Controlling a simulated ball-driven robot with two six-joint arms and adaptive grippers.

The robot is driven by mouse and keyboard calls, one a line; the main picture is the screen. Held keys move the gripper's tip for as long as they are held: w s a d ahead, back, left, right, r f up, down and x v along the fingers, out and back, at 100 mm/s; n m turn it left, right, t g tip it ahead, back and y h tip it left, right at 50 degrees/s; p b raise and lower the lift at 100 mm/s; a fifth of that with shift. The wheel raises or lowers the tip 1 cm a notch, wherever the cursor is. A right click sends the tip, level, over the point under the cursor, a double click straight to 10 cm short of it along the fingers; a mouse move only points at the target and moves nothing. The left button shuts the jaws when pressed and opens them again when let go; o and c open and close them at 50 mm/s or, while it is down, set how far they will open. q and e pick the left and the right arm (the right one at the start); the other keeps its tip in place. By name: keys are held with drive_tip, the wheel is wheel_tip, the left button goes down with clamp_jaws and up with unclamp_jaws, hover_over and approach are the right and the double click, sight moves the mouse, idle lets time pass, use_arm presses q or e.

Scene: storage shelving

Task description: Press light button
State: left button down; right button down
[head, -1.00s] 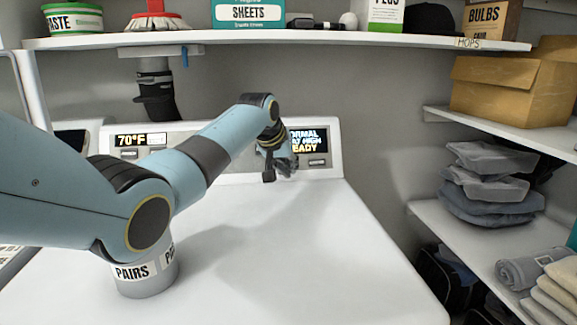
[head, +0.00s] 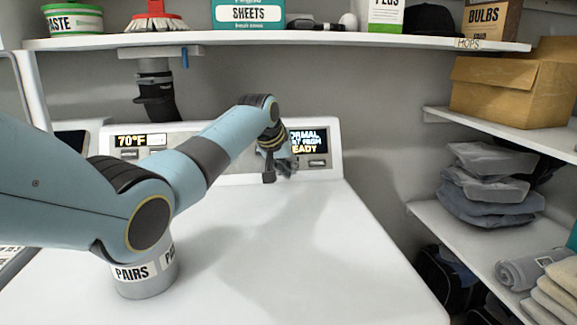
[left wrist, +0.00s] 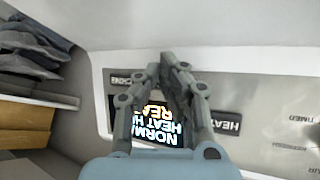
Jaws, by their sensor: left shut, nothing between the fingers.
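The white machine's back panel (head: 333,172) carries a lit display (head: 308,141) reading "READY" at the right, with a small dark button (head: 317,163) below it. My left gripper (head: 280,167) is shut and empty in front of the panel, beside the display's left end. In the left wrist view the fingers (left wrist: 168,66) are together over the upside-down display (left wrist: 158,130). A dark "HEAT" button (left wrist: 228,123) is to their right and another small labelled button (left wrist: 127,76) to their left. I cannot read any label "light", nor tell if the fingertips touch the panel. My right gripper is out of view.
A shelf (head: 400,41) with boxes and tubs hangs above the panel. A "PAIRS" container (head: 145,287) stands on the machine under my left arm. Side shelves at right hold a cardboard box (head: 512,92) and folded clothes (head: 490,208). The machine's right top is clear.

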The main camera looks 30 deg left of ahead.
use_arm(q)
drive_tip(key=shift+w+a, duration=0.1)
drive_tip(key=shift+w+a+f, duration=0.15)
idle(0.4)
